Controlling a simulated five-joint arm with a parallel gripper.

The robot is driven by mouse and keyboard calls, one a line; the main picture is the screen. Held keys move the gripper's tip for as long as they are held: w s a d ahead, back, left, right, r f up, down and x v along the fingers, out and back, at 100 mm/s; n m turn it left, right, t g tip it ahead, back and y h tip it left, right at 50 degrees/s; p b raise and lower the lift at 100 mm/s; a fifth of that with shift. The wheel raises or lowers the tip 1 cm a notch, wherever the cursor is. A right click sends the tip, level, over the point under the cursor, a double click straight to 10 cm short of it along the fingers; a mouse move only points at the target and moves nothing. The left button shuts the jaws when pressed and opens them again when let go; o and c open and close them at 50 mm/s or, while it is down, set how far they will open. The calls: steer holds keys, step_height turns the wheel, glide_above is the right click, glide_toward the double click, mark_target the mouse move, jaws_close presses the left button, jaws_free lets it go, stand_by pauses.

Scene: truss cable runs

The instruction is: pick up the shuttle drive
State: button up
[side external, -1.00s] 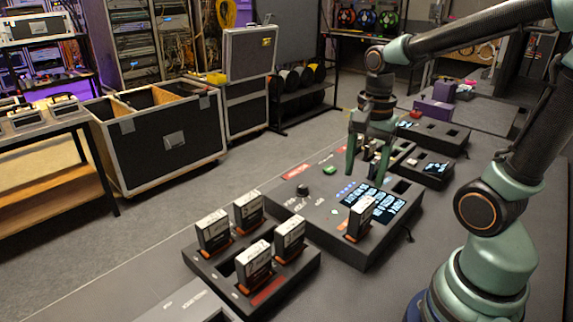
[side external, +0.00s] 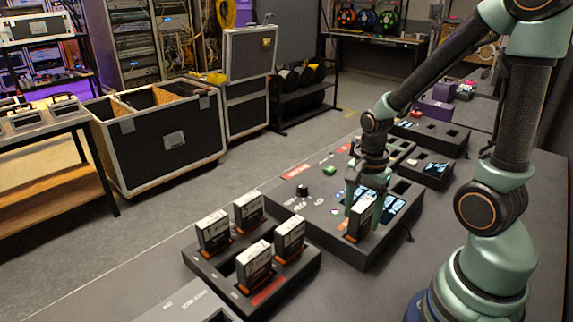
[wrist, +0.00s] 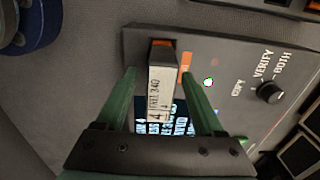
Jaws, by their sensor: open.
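A black drive with a white label and an orange base (side external: 358,223) stands upright in a slot at the near right of the dark console; I take it as the shuttle drive. In the wrist view the drive (wrist: 160,88) lies between my two green fingers, its label partly readable. My gripper (side external: 363,204) is open and points down over it, with a finger on either side. In the wrist view my gripper (wrist: 158,74) shows a gap between each finger and the drive. The fingers partly hide the drive in the side view.
The console (side external: 325,222) carries a knob (side external: 302,190), a green button (side external: 329,170) and lit screens (side external: 393,203). Several similar drives stand in a rack (side external: 285,285) at the front left. More dark boxes (side external: 430,170) lie behind.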

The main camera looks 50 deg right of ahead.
steer(key=shift+f, duration=0.7)
jaws_close()
steer(key=shift+r, duration=0.15)
